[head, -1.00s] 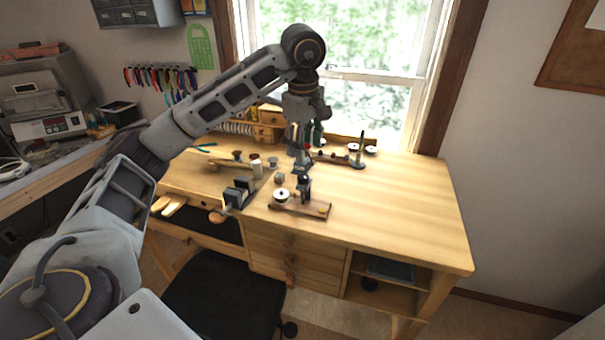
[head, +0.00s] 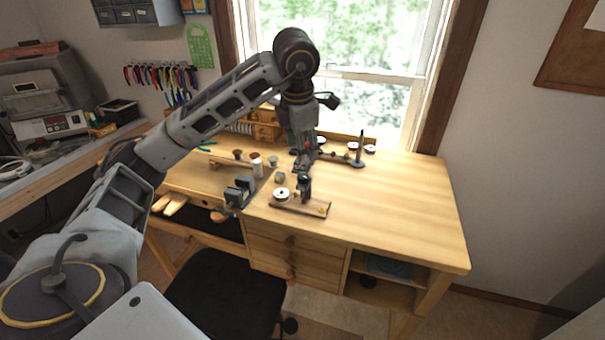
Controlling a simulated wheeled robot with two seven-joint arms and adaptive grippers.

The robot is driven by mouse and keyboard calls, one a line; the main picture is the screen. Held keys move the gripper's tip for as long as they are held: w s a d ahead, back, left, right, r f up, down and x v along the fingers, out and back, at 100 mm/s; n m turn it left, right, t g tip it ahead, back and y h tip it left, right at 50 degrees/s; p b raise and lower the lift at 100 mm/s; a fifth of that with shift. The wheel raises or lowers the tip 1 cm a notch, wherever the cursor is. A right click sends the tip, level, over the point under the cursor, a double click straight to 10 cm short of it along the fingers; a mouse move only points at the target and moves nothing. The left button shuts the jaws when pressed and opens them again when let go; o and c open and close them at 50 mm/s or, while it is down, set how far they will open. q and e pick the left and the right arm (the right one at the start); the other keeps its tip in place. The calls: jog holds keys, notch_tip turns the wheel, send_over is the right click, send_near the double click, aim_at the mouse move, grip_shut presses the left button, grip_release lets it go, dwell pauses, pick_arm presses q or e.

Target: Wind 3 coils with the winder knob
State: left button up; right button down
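The winder (head: 315,208) has a flat wooden base near the front edge of the bench. A pale spool (head: 282,194) sits at its left end and a dark upright part (head: 304,188) stands near its middle. I cannot make out the knob clearly; it may be hidden by the gripper or too small. My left gripper (head: 305,172) points down just above and behind the dark upright part. Its fingers overlap that part in the picture, so I cannot tell whether they touch it or are open or shut. My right gripper is not in view.
A dark clamp or vise (head: 240,192) sits at the bench's front edge, left of the winder. Several small spools and cups (head: 257,167) stand behind it. A rack with a tall dark post (head: 361,150) is at the back. The bench's right side (head: 415,210) is clear.

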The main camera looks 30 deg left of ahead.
pick_arm(q)
jog(key=n, duration=0.3)
jog(key=s+n+t+p, duration=0.1)
jog(key=n, duration=0.3)
jog(key=r+n, duration=0.1)
jog(key=n, duration=0.3)
jog(key=shift+s+a, duration=0.1)
jog(key=shift+s, duration=0.25)
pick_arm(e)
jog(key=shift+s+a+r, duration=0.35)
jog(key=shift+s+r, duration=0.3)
pick_arm(q)
jog(key=shift+f, duration=0.1)
send_near(303, 177)
jog(key=x, duration=0.7)
jog(key=shift+p, duration=0.35)
jog(key=shift+x, duration=0.85)
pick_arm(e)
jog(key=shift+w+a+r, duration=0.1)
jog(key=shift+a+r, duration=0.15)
